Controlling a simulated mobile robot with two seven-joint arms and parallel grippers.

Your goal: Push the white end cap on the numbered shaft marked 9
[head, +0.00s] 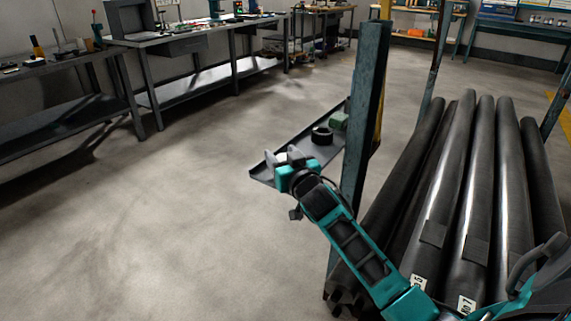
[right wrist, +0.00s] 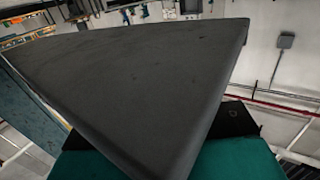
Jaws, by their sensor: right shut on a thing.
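My right gripper (head: 283,159) is over the near left end of a narrow dark tray. It is shut on a small pale thing (head: 296,155), which looks like the white end cap; the fingers hide much of it. In the right wrist view a large dark grey surface fills the middle and hides the fingertips and the cap. Several long dark shafts (head: 462,190) lie side by side at the right, apart from the gripper. Two carry white number labels (head: 418,283) (head: 466,305) at their near ends; I cannot make out a 9. My left gripper is not in view.
The tray (head: 262,175) also holds a black ring (head: 322,135) and a green block (head: 338,121). A dark upright post (head: 364,120) stands between the tray and the shafts. Workbenches (head: 190,38) line the back left. The floor at left is clear.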

